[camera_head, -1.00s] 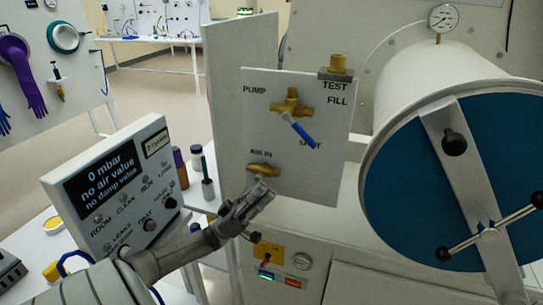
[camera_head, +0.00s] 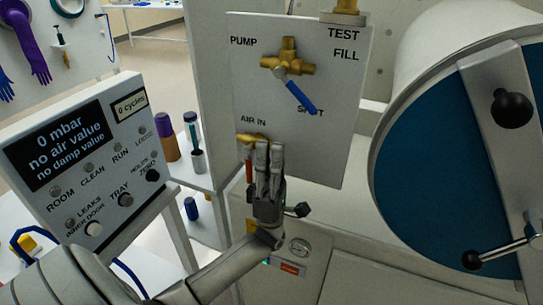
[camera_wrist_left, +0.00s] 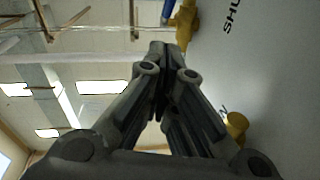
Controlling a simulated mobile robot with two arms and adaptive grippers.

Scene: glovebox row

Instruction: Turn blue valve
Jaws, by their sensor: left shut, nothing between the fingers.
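The blue valve is a brass body with a blue lever handle (camera_head: 300,97) on the white panel (camera_head: 335,150). The lever slants down to the right and its end covers part of the SHUT label. My left gripper (camera_head: 267,147) is shut and empty, fingers pointing up, below the lever and apart from it. It overlaps the edge of the brass AIR IN fitting in the head view. In the left wrist view the shut fingers (camera_wrist_left: 165,60) point toward the brass valve body (camera_wrist_left: 186,22), with a bit of blue handle (camera_wrist_left: 168,9) at the top. My right gripper is not in view.
The AIR IN fitting (camera_head: 249,138) is close beside my left fingertips. A display box (camera_head: 125,110) reading 0 mbar stands at left. A large drum with a blue door (camera_head: 440,170) and crossbar fills the right. Bottles (camera_head: 193,135) stand on a shelf between box and panel.

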